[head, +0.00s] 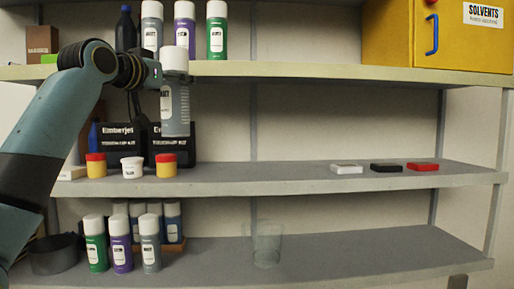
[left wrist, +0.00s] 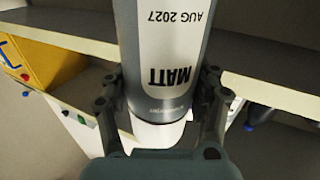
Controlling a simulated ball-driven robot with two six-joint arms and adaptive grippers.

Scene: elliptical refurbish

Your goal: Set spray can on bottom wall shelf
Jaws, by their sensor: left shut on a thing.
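My left gripper (head: 152,74) is shut on a grey spray can (head: 175,108) with a white cap, held upright in front of the upper and middle shelves. In the left wrist view the can (left wrist: 158,85) sits between both fingers (left wrist: 160,92), and its label reads MATT, AUG 2027, upside down. The bottom wall shelf (head: 350,258) holds green (head: 95,245), purple (head: 120,246) and grey (head: 150,245) spray cans in a front row at the left. A faint see-through cylinder (head: 267,244) stands right of them on that shelf. My right gripper is not in view.
Several cans stand behind the front row. A dark round bowl (head: 55,256) is at far left. The middle shelf (head: 270,178) holds jars (head: 132,167), dark boxes and small flat boxes (head: 386,168). A yellow cabinet (head: 435,38) stands above. The bottom shelf's right half is clear.

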